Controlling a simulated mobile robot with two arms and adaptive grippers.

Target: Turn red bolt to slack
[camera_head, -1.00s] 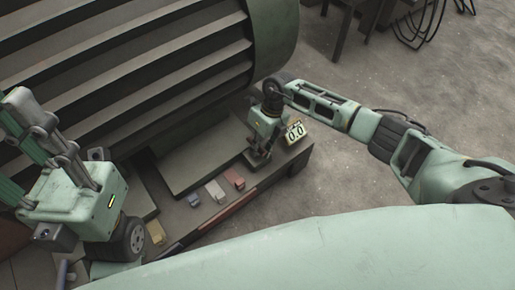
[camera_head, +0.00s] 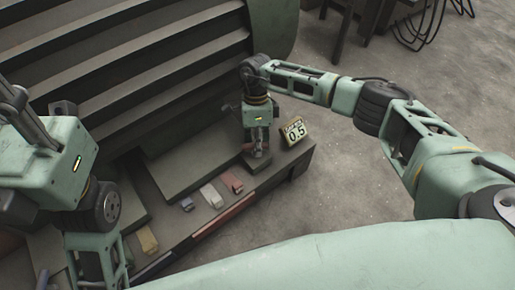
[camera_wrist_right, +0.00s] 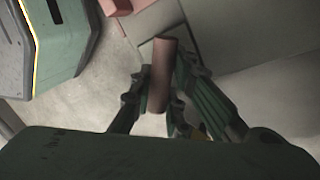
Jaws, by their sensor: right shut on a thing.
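The red bolt (camera_wrist_right: 161,62) shows in the right wrist view as a dull red cylinder standing between the fingers of my right gripper (camera_wrist_right: 162,88). The fingers are shut on its sides. In the head view my right gripper (camera_head: 257,148) points down at the bench's right end and mostly hides the bolt. A small yellow display (camera_head: 295,131) beside it reads 0.5. My left gripper (camera_head: 12,108) is at the left edge of the head view, away from the bolt; its fingers are cut off by the frame.
The low dark bench (camera_head: 165,243) carries several small blocks: a yellow one (camera_head: 147,239), a blue-grey one (camera_head: 187,204), a white one (camera_head: 212,195) and a red one (camera_head: 232,182). A large slatted machine (camera_head: 150,70) rises behind it. Grey floor lies open to the right.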

